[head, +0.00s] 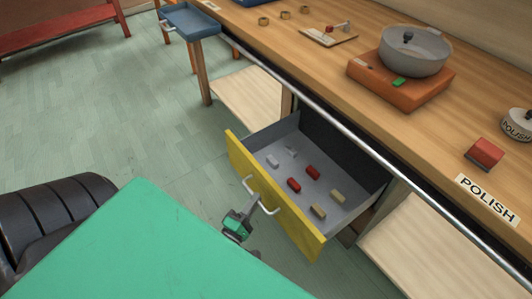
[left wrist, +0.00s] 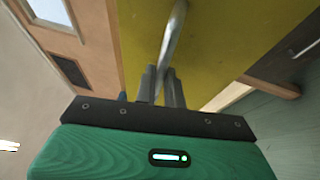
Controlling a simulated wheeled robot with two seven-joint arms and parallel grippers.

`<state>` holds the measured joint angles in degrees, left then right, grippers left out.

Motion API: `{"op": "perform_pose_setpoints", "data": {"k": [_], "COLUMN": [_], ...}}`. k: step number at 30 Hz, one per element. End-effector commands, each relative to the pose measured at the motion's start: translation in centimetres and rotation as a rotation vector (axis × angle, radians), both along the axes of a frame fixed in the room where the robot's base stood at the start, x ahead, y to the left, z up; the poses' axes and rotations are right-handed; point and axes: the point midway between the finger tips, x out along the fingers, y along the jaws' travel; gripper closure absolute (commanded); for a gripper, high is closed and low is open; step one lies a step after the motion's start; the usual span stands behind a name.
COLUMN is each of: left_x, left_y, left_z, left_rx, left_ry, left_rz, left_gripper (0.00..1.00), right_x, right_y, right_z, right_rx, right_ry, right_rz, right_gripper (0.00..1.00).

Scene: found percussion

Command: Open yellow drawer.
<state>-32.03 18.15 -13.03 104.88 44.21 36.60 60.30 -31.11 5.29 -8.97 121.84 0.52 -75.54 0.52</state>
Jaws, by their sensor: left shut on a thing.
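The yellow drawer (head: 272,196) stands pulled out from under the workbench in the head view, with its grey inside showing. Its front also fills much of the left wrist view (left wrist: 215,45). A pale metal bar handle (head: 249,186) is on the drawer front, and it runs down between my fingers in the left wrist view (left wrist: 174,35). My left gripper (head: 254,203) is at the handle, its fingers (left wrist: 163,88) closed around it. Inside the drawer lie red blocks (head: 312,172), tan blocks (head: 338,196) and pale grey pieces (head: 272,161). My right gripper is out of view.
The wooden workbench (head: 310,75) has a metal rail (head: 340,122) along its front edge. On it are a grey pot (head: 415,55) on an orange base (head: 372,79), a red block (head: 484,152) and a POLISH label (head: 488,199). Green floor (head: 150,120) is clear left of the drawer.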

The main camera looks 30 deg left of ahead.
Motion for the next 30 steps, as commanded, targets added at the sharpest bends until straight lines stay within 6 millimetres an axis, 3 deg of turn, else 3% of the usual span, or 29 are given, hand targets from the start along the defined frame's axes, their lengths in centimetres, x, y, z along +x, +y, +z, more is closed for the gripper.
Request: {"op": "perform_pose_setpoints", "data": {"k": [6, 17, 18, 21, 30], "left_x": [-1.07, -1.13, -1.13, -1.12, -1.27], "left_y": [0.34, 0.38, 0.38, 0.38, 0.39], "left_z": [-0.08, -0.08, -0.08, -0.07, -0.08], "left_rx": [0.000, 0.000, 0.000, 0.000, 0.000], "left_ry": [0.002, 0.001, 0.001, 0.001, 0.001], "left_rz": [0.000, 0.000, 0.000, 0.000, 0.000], "left_gripper": [1.00, 1.00, 0.83, 0.68, 0.68], "right_x": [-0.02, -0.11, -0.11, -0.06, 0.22], "right_y": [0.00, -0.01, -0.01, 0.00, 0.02], "right_z": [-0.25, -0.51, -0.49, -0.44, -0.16], "right_rx": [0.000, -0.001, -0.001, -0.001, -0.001], "right_ry": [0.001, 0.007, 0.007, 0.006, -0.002], "right_rz": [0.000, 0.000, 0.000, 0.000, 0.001], "right_gripper": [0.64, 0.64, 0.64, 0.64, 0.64]}}
